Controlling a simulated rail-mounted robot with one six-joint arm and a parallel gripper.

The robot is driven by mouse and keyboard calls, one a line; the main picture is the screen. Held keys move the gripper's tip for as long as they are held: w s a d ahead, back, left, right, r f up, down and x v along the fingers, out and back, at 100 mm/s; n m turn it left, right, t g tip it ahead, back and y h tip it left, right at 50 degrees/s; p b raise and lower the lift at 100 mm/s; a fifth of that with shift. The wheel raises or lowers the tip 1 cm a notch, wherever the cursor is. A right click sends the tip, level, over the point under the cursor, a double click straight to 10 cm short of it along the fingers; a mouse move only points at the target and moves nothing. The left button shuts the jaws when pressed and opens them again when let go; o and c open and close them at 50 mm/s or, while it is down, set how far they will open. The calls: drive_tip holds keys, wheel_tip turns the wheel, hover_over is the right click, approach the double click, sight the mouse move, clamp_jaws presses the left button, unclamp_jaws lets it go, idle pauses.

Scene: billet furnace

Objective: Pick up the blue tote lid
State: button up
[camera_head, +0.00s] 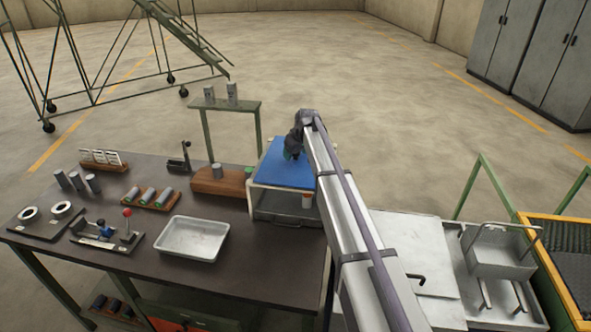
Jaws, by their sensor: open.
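The blue tote lid (272,167) is a flat blue panel on top of a white-framed stand (257,186) at the right end of the dark workbench. My arm reaches forward from the lower right, and its dark gripper (293,150) is over the right part of the lid. The gripper and arm hide the lid's right side. The fingers are small and dark here, and I cannot tell whether they touch the lid. The gripper is open, and nothing shows held in it.
The workbench (262,270) carries a metal tray (192,238), a wooden block (222,182) with a grey cylinder, and racks of cylinders at left. A small green-legged stand (225,106) is behind. A metal basket (497,250) stands at right. The bench's front right is clear.

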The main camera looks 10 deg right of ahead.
drive_tip(key=c, duration=1.1)
wheel_tip(320, 180, up, 10)
drive_tip(key=p, duration=1)
drive_tip(key=shift+c, duration=0.2)
